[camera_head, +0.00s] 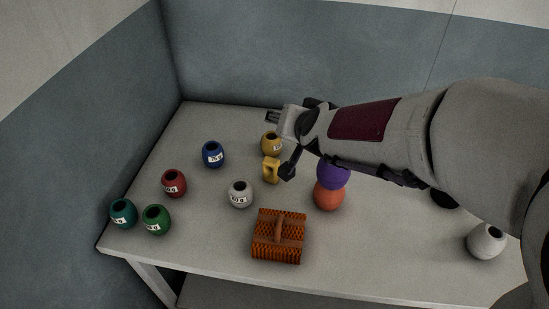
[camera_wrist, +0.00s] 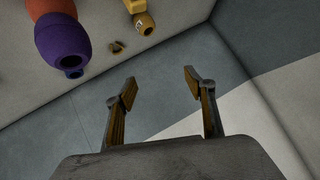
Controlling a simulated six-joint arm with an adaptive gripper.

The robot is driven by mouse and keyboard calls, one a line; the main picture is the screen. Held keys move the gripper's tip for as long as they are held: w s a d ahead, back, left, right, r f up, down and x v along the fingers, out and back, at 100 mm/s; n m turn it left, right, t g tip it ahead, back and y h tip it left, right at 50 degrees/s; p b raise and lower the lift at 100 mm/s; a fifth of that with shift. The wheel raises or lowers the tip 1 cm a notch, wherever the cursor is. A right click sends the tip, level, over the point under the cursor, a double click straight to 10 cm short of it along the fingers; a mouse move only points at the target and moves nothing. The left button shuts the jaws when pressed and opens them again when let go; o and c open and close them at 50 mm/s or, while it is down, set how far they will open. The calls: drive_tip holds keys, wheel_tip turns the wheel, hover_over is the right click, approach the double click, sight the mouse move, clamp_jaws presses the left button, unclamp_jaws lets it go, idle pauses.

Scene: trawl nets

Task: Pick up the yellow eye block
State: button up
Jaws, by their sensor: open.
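The yellow eye block (camera_head: 271,169) sits on the table in the head view, just in front of the labelled yellow pot (camera_head: 272,143). One dark finger of my gripper (camera_head: 279,144) appears close to its right side in that view; contact cannot be told. In the wrist view, the block (camera_wrist: 135,5) is cut off at the top edge, beyond the yellow pot (camera_wrist: 145,24). My gripper (camera_wrist: 160,77) is open and empty, its two fingers spread apart below the block and pot in that picture.
A purple pot (camera_head: 333,176) and an orange one (camera_head: 329,196) stand right of the block. A grey pot (camera_head: 240,194) and an orange-brown box with a handle (camera_head: 265,237) are in front. Small brown pieces (camera_wrist: 118,46) lie near the yellow pot. Walls (camera_head: 230,60) border the table.

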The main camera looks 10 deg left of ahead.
drive_tip(key=w+a+f+m+t+h, duration=0.1)
drive_tip(key=w+a+f, duration=0.3)
drive_tip(key=a+f, duration=0.15)
drive_tip(key=m+t+h, duration=0.1)
drive_tip(key=t+h, duration=0.1)
drive_tip(key=h, duration=0.4)
approach(271, 169)
drive_tip(key=w+r, duration=0.1)
drive_tip(key=w, duration=0.1)
drive_tip(key=shift+w+r, duration=0.35)
drive_tip(key=shift+w, duration=0.05)
drive_tip(key=shift+s+d+f, duration=0.1)
drive_tip(key=shift+s+f, duration=0.15)
drive_tip(key=shift+f, duration=0.15)
drive_tip(key=shift+x, duration=1.3)
drive_tip(key=shift+x, duration=2.6)
